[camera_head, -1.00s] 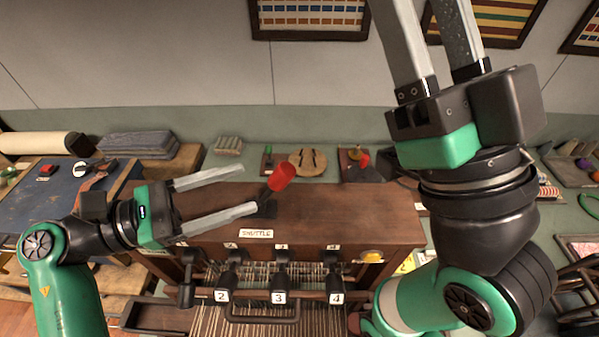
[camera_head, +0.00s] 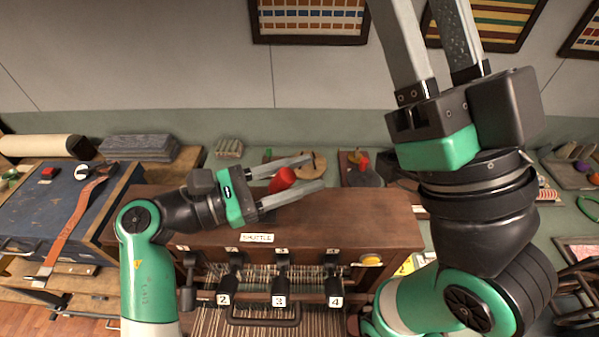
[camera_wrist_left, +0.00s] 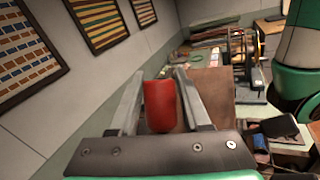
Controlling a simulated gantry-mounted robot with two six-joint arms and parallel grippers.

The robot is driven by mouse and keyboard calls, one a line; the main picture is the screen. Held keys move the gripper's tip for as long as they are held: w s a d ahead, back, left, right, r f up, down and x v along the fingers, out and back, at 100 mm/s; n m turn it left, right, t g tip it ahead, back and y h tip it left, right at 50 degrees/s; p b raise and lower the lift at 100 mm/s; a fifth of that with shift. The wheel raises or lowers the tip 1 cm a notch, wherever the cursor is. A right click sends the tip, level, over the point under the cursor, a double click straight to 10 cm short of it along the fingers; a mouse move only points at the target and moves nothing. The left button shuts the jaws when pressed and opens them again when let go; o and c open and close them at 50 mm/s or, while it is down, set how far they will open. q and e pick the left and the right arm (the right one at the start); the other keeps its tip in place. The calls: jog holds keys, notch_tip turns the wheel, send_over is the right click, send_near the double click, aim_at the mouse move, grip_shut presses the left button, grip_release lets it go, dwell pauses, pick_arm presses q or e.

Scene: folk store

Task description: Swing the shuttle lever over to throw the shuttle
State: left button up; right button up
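The shuttle lever has a red knob (camera_head: 282,180) above the brown wooden loom beam (camera_head: 360,215), behind the "SHUTTLE" label (camera_head: 257,238). My left gripper (camera_head: 314,172) reaches in from the left, with a finger on each side of the knob. In the left wrist view the red knob (camera_wrist_left: 161,106) stands between the two fingers. The fingers are apart; whether either touches the knob I cannot tell. The lever's shaft is hidden behind the near finger. My right gripper (camera_head: 428,35) is raised high at the right, fingers apart and empty, tips cut off by the frame.
Numbered levers (camera_head: 279,285) line the loom's front, above the warp threads. A yellow button (camera_head: 371,259) is at the beam's right end. A small red-knobbed piece (camera_head: 363,162) stands behind the beam. A blue workbench (camera_head: 50,210) is at the left. Framed textiles hang on the wall.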

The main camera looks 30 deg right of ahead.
pick_arm(q)
grip_shut()
dwell(1.1)
